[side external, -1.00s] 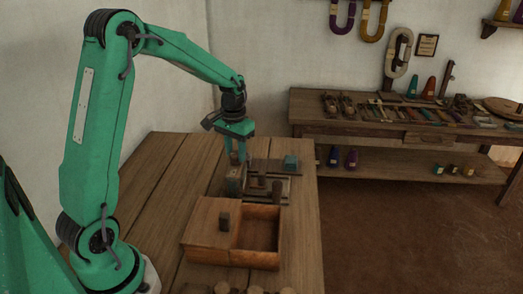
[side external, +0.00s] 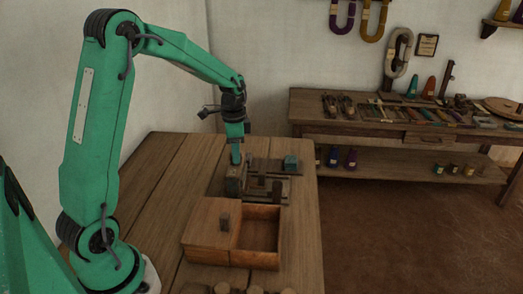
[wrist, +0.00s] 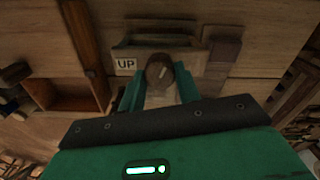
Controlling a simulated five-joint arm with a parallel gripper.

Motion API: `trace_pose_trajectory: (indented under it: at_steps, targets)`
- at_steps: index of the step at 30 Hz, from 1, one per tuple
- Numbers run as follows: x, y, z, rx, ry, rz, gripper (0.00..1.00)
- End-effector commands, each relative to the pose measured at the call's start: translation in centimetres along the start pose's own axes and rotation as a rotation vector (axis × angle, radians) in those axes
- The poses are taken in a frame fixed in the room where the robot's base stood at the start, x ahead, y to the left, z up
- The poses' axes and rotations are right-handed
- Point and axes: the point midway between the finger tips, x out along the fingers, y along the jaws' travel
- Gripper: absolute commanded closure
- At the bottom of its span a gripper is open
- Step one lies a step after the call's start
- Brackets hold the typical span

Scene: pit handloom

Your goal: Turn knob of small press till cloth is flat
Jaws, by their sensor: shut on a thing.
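The small press (side external: 234,182) is a brown wooden block standing on the table behind the wooden box. My gripper (side external: 236,160) points straight down onto the top of the press. In the wrist view the round brown knob (wrist: 160,70) sits between the two green fingers of my gripper (wrist: 159,86), which are shut on it. I cannot make out the cloth in either view.
A wooden box (side external: 208,232) with one open compartment stands in front of the press. A teal block (side external: 290,162) and small wooden parts lie to its right. Round pieces line the table's front edge. The table's left side is clear. A bench (side external: 400,110) with tools stands behind.

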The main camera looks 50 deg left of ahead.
Motion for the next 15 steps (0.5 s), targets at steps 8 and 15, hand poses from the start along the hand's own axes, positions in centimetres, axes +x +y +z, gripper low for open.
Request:
trace_pose_trajectory:
  at_steps: [8, 15]
  targets:
    - [-0.16, -0.01, -0.04, 0.125, 0.002, -0.002, 0.9]
    - [-0.17, 0.0, -0.04, 0.155, 0.002, -0.002, 0.9]
